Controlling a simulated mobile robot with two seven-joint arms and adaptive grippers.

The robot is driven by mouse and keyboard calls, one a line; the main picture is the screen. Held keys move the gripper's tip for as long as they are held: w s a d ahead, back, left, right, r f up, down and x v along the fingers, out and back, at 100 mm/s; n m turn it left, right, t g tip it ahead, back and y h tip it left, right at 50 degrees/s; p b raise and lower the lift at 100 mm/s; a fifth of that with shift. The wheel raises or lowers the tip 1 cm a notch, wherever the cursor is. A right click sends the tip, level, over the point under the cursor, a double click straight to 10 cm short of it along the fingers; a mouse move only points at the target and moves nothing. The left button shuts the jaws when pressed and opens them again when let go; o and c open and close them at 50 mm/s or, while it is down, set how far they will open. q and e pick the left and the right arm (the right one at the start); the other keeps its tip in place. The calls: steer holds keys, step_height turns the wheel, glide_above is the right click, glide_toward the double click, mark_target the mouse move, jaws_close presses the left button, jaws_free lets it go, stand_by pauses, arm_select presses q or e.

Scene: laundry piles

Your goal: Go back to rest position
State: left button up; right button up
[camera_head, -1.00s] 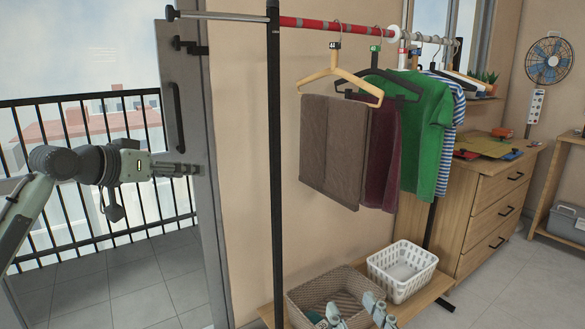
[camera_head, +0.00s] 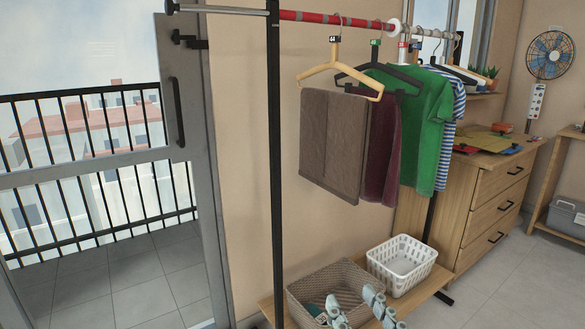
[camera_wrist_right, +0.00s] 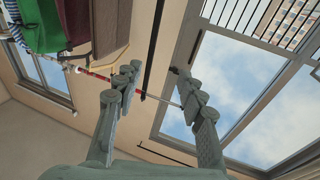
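My right gripper (camera_head: 352,298) shows at the bottom edge of the head view, in front of the woven basket. In the right wrist view my right gripper (camera_wrist_right: 156,73) has its two fingers apart with nothing between them. My left gripper is not in view. A brown towel (camera_head: 333,145) on a light wooden hanger, a dark red towel (camera_head: 379,158) on a dark hanger and a green shirt (camera_head: 425,130) hang from the rail (camera_head: 320,21). My grippers hold none of them.
A woven basket (camera_head: 343,278) and a white basket (camera_head: 402,265) stand on the rack's low wooden shelf (camera_head: 425,290). A wooden dresser (camera_head: 485,210) stands behind. The black rack post (camera_head: 276,170) is left of the towels. A glass door (camera_head: 180,110) and balcony railing are at left.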

steer(key=d+f+n+g+h, duration=0.25)
steer(key=d+f, duration=0.35)
steer(key=f, duration=0.6)
steer(key=d+f+n+g+h, duration=0.15)
steer(key=d+f+g, duration=0.25)
steer(key=d+f, duration=0.55)
steer(key=s+d+f+m+g+h, duration=0.2)
steer(key=s+d+f+g+h, duration=0.15)
steer(key=d+f, duration=0.7)
steer(key=s+d+f+m+g+h, duration=0.1)
steer(key=s+d+f+g+h, duration=0.3)
steer(key=d+f, duration=0.65)
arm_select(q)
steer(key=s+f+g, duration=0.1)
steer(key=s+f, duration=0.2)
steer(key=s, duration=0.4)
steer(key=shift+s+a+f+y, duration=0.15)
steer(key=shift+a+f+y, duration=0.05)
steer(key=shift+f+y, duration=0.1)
arm_select(e)
steer(key=s+a+f+m+y, duration=0.1)
steer(key=s+a+f+y, duration=0.1)
steer(key=a, duration=0.7)
steer(key=s+a+f+m+g+y, duration=0.1)
steer(key=s+a+f+m+y, duration=0.1)
steer(key=a, duration=0.7)
steer(key=shift+s+a+f, duration=0.35)
steer(key=shift+s+f, duration=0.2)
steer(key=shift+f, duration=0.2)
